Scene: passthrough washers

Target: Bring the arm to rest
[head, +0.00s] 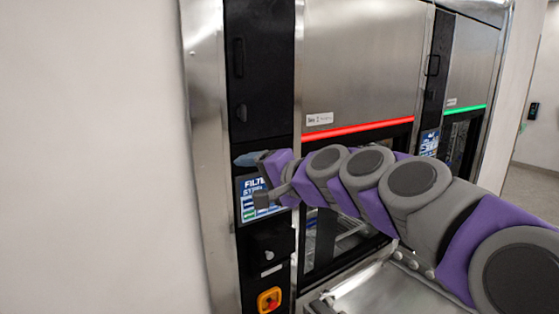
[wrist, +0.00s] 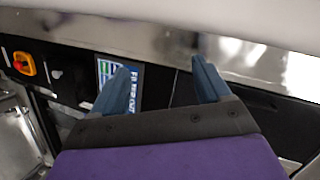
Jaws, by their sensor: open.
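My arm reaches across the head view from the lower right toward the left washer's black side panel. My gripper (head: 252,178) is at its end, in front of the panel and over part of the blue and white filter label (head: 247,208). In the wrist view my gripper (wrist: 163,80) shows two blue-grey fingers spread apart with nothing between them. The filter label (wrist: 118,82) shows there beside and behind the left finger. I cannot tell whether a finger touches the panel.
The left washer (head: 362,55) has a red light bar, the right one (head: 470,65) a green bar. A steel ledge (head: 380,292) lies below my arm. A yellow and red switch (head: 269,300) sits low on the panel. A bare white wall (head: 95,150) fills the left.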

